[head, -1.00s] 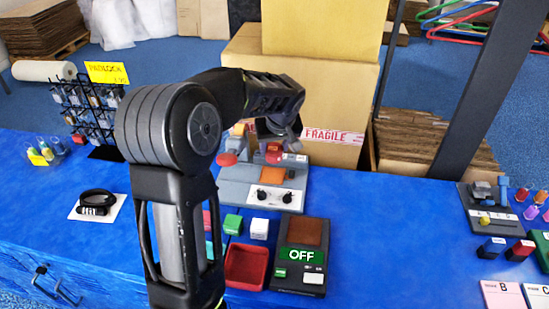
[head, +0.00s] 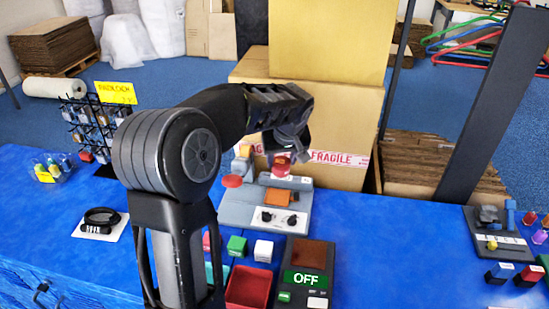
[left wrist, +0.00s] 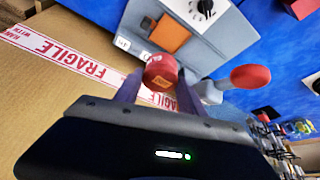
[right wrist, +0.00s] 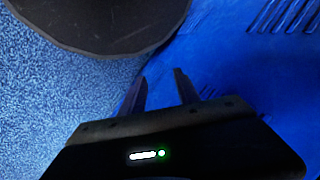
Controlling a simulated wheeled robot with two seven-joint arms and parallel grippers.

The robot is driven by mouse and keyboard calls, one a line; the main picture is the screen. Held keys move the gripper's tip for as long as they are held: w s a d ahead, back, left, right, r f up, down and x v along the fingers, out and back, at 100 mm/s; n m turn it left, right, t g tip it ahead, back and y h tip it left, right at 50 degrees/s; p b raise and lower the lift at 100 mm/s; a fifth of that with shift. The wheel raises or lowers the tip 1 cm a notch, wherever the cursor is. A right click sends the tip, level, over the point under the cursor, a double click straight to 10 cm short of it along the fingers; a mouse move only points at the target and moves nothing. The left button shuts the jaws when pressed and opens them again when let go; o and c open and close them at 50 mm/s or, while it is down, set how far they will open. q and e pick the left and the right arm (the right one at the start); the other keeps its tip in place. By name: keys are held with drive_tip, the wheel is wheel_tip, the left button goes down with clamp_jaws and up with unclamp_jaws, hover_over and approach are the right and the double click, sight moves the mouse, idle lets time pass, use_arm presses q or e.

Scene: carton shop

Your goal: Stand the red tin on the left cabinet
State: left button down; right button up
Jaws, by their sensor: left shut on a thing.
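My left gripper (head: 283,152) is shut on the red tin (head: 283,168) and holds it above the back of the grey machine (head: 235,208). In the left wrist view the red tin (left wrist: 160,72) sits between the two fingers, with an orange label on its side. In the head view the gripper partly covers the tin. My right gripper (right wrist: 158,88) shows only in the right wrist view, with its fingers apart and nothing between them. Blue drawer fronts (head: 22,285) show below the counter at the left. I cannot tell which cabinet is the left one.
A red disc (head: 232,181) stands on the machine beside the tin. Large cartons (head: 340,110) rise close behind. A red tray (head: 248,288) and a dark device reading OFF (head: 305,265) lie in front. A padlock rack (head: 90,125) stands at left.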

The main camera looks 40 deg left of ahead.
use_arm(q)
drive_tip(key=d+m+t+h+p, duration=0.1)
drive_tip(key=d+m+h+p, duration=0.2)
drive_tip(key=d+m, duration=0.7)
drive_tip(key=d, duration=1.4)
drive_tip(key=shift+s+d+r+t+h, duration=0.15)
drive_tip(key=shift+d+r+t+h, duration=0.15)
drive_tip(key=shift+r+t, duration=0.1)
drive_tip(key=shift+a, duration=0.1)
